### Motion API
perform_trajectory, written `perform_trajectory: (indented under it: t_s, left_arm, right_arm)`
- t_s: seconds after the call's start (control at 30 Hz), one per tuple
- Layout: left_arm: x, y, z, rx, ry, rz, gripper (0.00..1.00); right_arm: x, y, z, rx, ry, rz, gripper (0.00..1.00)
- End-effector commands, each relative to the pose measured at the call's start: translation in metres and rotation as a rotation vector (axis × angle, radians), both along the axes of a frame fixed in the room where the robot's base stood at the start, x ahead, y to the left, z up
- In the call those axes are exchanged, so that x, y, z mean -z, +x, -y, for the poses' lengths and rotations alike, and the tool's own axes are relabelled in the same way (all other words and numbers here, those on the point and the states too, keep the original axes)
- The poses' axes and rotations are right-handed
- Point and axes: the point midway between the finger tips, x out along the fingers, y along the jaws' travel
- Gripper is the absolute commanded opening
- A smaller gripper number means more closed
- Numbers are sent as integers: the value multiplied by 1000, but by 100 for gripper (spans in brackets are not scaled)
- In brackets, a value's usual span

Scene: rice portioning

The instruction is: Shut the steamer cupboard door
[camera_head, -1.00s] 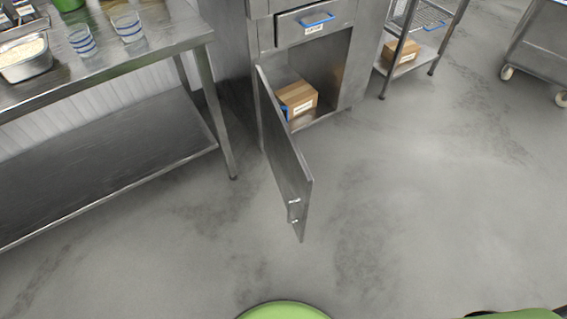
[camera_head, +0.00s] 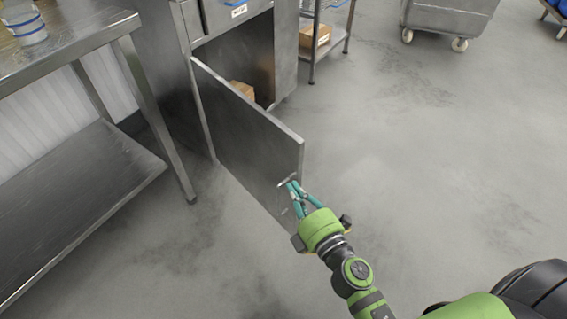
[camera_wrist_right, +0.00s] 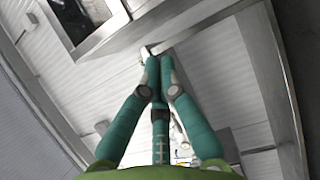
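The steamer cupboard (camera_head: 185,50) stands at the upper middle with its grey metal door (camera_head: 240,130) wide open. The door is hinged on the cupboard's left side and swings out toward me. A small handle (camera_head: 287,181) sits near its free edge. My right gripper (camera_head: 295,186) has its teal fingers at that handle, beside the free edge. In the right wrist view the fingertips (camera_wrist_right: 160,62) come together by a small metal piece; I cannot tell whether it lies between them. My left gripper is out of view.
A cardboard box (camera_head: 243,89) lies inside the cupboard, partly hidden by the door. A steel table (camera_head: 75,40) with a lower shelf stands at left. A rack with a box (camera_head: 315,36) and a wheeled cart (camera_head: 450,14) stand behind. The floor at right is clear.

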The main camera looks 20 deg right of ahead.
Motion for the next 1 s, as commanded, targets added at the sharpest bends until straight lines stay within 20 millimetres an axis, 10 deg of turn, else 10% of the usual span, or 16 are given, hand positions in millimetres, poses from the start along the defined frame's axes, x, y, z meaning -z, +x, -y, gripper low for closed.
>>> perform_trajectory:
  t_s: [0.53,1.0]
  left_arm:
    - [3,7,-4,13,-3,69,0]
    - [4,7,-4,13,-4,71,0]
  right_arm:
    - [-2,100,-16,1,2,0,0]
    - [-1,112,19,0,4,-2,0]
